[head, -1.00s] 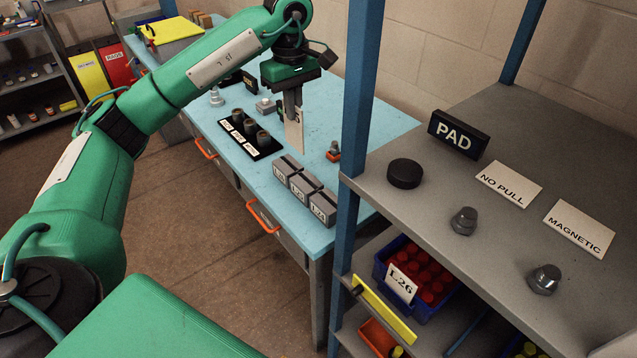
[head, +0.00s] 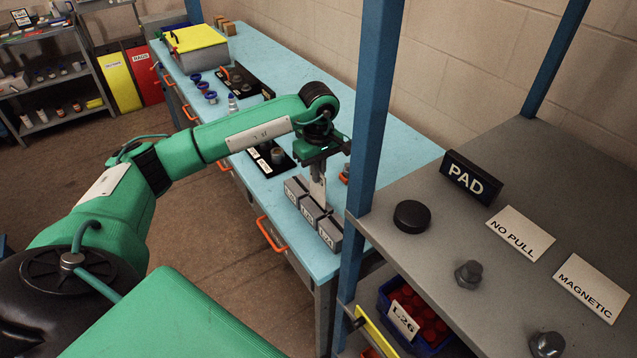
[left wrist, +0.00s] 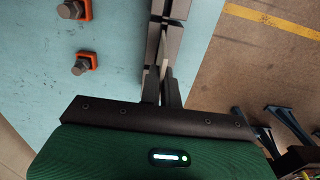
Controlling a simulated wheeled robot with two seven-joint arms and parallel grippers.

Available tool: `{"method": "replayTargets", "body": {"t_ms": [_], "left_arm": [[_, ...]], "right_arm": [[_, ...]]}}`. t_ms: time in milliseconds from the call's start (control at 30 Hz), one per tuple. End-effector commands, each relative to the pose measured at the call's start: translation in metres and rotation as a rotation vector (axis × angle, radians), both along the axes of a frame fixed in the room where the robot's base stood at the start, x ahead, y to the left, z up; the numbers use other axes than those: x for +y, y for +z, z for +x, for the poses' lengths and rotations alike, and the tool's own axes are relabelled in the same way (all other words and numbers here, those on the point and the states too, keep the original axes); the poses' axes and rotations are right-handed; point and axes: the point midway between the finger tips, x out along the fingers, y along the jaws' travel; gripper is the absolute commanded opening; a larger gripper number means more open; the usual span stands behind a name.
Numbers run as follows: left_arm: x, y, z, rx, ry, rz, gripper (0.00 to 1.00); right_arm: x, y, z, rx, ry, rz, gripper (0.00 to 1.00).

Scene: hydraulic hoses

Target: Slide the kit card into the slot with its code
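The pale kit card (head: 318,189) hangs upright below my left gripper (head: 318,174), which is shut on its upper part. The card's code is not readable now. Under it stands a row of three grey slot blocks (head: 328,232) with white labels, too small to read surely. The card's lower edge is at the middle block; I cannot tell whether it is in the slot or just above it. In the left wrist view, the fingers (left wrist: 162,98) are over the grey blocks (left wrist: 174,40), with the card (left wrist: 166,70) edge-on between them. My right gripper is out of view.
A blue shelf post (head: 372,110) stands close right of my left gripper. Black trays with fittings (head: 270,160) lie behind the arm. In the left wrist view, bolts in orange bases (left wrist: 82,64) stand left of the blocks. The grey shelf (head: 420,180) holds a PAD sign (head: 470,178).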

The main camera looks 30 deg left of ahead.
Motion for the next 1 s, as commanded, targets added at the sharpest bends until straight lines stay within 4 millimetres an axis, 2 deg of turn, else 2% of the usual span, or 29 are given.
{"method": "replayTargets", "body": {"t_ms": [100,267,500,900,1000], "left_arm": [[-0.001,-0.011,0.000,0.001,-0.001,-0.002,0.00],[0.000,-0.022,0.000,0.002,0.000,0.000,0.00],[0.000,-0.055,-0.001,0.003,0.000,-0.001,0.00],[0.000,-0.062,0.000,0.000,-0.001,0.000,0.00],[0.000,-0.060,0.000,0.000,-0.001,0.000,0.23]], "right_arm": [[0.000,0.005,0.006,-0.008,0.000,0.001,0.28],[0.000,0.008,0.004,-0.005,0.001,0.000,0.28],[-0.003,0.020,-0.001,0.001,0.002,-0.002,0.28],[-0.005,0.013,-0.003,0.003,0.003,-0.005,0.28],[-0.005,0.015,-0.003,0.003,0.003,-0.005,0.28]]}}
